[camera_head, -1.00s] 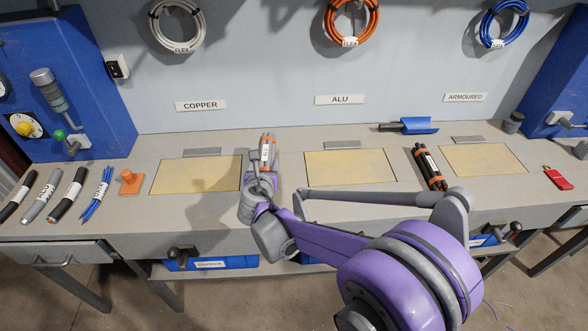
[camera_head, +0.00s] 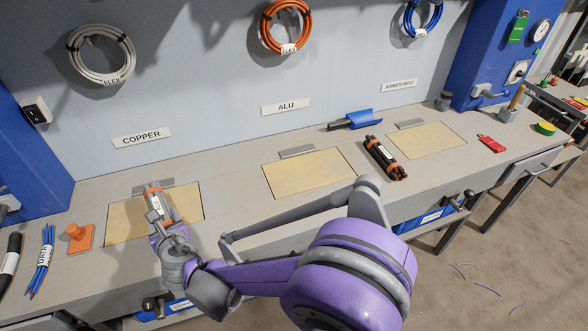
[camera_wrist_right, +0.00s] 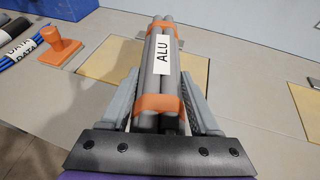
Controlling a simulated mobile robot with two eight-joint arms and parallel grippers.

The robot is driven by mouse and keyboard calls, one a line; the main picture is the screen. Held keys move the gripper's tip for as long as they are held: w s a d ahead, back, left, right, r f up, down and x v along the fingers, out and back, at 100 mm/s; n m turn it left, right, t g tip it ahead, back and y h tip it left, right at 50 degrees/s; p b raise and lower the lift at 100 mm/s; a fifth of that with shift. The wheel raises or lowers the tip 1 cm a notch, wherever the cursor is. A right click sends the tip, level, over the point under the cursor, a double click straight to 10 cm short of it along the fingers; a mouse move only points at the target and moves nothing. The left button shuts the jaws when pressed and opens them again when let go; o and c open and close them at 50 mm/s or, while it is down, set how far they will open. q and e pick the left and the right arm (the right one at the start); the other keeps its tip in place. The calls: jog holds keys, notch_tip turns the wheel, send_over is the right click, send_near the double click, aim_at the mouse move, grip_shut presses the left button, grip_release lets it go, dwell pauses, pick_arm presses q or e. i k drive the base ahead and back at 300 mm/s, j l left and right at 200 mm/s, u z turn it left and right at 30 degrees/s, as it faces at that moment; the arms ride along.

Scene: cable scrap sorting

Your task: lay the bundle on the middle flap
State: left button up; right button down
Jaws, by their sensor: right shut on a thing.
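My right gripper (camera_head: 163,226) is shut on a grey cable bundle (camera_head: 157,203) with orange bands and a white label. In the right wrist view the label on the bundle (camera_wrist_right: 162,60) reads ALU, and the bundle points away between the two fingers. In the head view the bundle appears in front of the left flap (camera_head: 122,222), under the COPPER sign; its height above the bench is hard to tell. The middle flap (camera_head: 307,172), a bare tan panel under the ALU sign, lies to the right. My left gripper is not in view.
A dark bundle with orange bands (camera_head: 385,157) lies between the middle flap and the right flap (camera_head: 428,141). An orange stamp-like block (camera_head: 80,238) and blue cables (camera_head: 40,260) are at the left.

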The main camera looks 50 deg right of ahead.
aim_at(309, 170)
jog(key=i+j+z, duration=0.4)
jog(key=z, duration=0.8)
